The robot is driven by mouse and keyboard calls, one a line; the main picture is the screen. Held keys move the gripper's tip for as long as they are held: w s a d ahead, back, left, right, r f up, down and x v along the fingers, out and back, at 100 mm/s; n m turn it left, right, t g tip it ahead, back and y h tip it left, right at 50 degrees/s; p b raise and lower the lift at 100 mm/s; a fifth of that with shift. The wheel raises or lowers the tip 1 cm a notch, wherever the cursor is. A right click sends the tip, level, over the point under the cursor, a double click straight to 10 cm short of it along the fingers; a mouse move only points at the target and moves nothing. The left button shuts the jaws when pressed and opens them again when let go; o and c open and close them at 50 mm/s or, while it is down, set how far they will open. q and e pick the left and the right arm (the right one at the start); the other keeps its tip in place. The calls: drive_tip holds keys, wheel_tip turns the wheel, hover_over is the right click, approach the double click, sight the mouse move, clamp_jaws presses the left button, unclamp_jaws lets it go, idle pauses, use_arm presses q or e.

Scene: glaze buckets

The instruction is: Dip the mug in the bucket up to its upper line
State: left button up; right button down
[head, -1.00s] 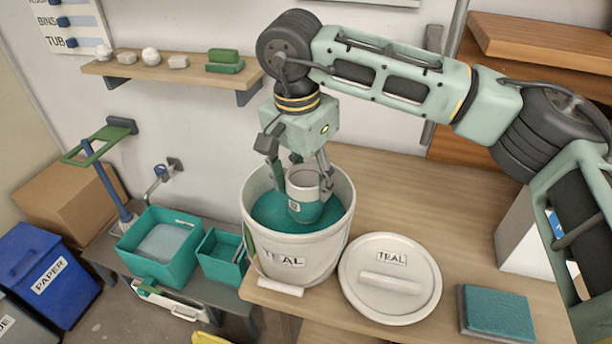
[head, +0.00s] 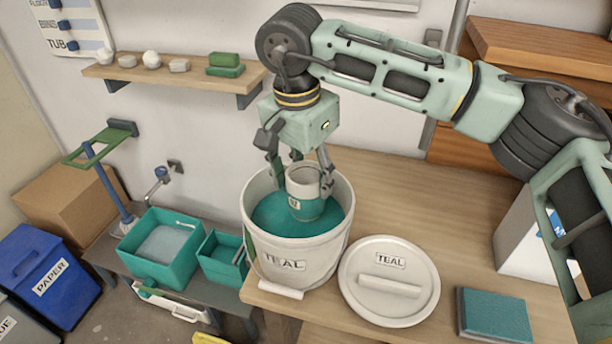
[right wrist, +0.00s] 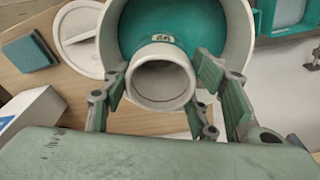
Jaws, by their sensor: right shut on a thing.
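The mug (head: 303,182) is upright, off-white above and teal on its lower part, with a small marking on its side. My right gripper (head: 299,176) is shut on the mug, fingers on either side of it, inside the mouth of the white bucket (head: 290,262) labelled TEAL. The bucket holds teal glaze (head: 270,212). Whether the mug's bottom touches the glaze is hard to tell. In the right wrist view, the mug (right wrist: 160,98) shows its open mouth between the fingers, with the glaze (right wrist: 140,25) behind it. My left gripper is not in view.
The round TEAL lid (head: 390,305) lies right of the bucket on the wooden table (head: 395,200). A teal pad (head: 495,314) is farther right. Teal tubs (head: 160,270) stand to the left. A shelf (head: 130,78) is on the wall.

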wheel_tip(320, 180, up, 8)
drive_tip(key=p, duration=0.4)
drive_tip(key=shift+p, duration=0.35)
